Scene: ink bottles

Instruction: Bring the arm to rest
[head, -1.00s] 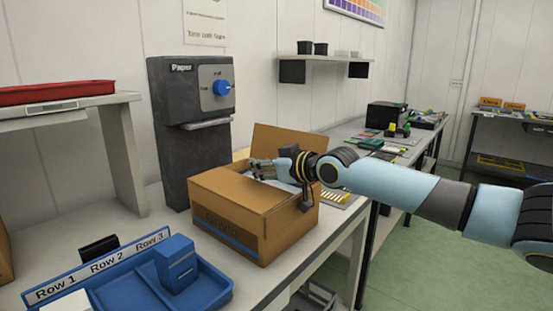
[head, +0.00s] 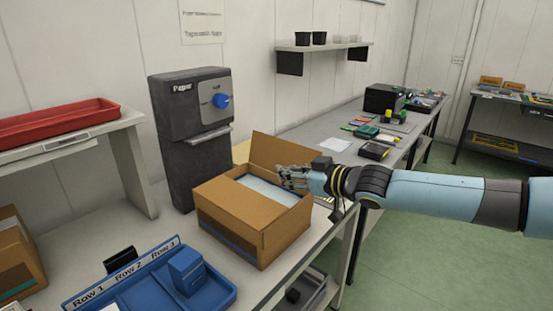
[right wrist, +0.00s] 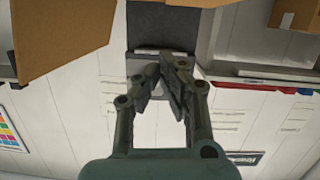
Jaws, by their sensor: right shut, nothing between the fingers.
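My right arm (head: 430,197) reaches in from the right in the head view. Its gripper (head: 284,177) is at the right rim of the open cardboard box, close to the raised flap; whether it touches the box cannot be told. In the right wrist view the gripper (right wrist: 163,70) has its fingertips drawn together, with nothing held. My left gripper is not in view.
The cardboard box (head: 229,224) holds something pale and flat. A blue row tray (head: 138,287) with a blue block (head: 187,270) is front left. A dark dispenser (head: 180,138) stands behind. Free floor (head: 405,262) lies at the right.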

